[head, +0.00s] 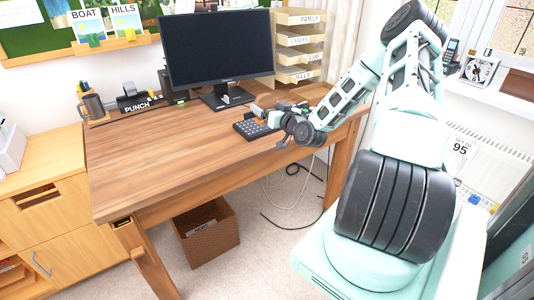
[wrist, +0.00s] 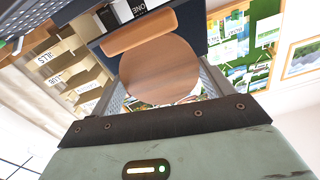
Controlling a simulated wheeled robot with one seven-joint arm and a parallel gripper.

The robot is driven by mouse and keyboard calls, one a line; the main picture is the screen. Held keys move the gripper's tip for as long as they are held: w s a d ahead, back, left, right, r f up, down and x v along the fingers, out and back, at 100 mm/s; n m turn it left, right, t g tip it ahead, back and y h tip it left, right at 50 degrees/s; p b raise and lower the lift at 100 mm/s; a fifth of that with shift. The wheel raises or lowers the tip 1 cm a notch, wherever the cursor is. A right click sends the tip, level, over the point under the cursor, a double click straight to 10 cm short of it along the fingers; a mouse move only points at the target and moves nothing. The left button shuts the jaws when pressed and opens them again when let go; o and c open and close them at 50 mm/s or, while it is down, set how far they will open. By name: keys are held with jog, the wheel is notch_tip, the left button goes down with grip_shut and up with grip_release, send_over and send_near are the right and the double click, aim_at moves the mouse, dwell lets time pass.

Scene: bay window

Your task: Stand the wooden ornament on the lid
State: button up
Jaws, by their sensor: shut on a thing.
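My gripper (head: 270,118) is over the right part of the desk, near its front right edge. In the wrist view the gripper (wrist: 160,82) is shut on the wooden ornament (wrist: 160,72), a round, smooth brown piece between the two fingers. A lighter wooden bar (wrist: 138,32) shows just beyond the round piece; I cannot tell if it belongs to it. In the head view the ornament is small and mostly hidden by the gripper. I cannot pick out the lid in either view.
The wooden desk (head: 180,155) is mostly bare at left and centre. A dark keypad (head: 246,131) lies by my gripper. Behind stand a monitor (head: 217,47) and labelled letter trays (head: 299,40). A pen cup (head: 93,106) and a punch (head: 135,101) are at the back left.

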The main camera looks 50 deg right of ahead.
jog(key=shift+d+f, duration=0.25)
jog(key=shift+d, duration=0.1)
notch_tip(320, 180, down, 9)
jog(key=shift+f, duration=0.1)
jog(key=shift+f, duration=0.1)
jog(key=o, duration=1)
jog(key=shift+c, duration=0.2)
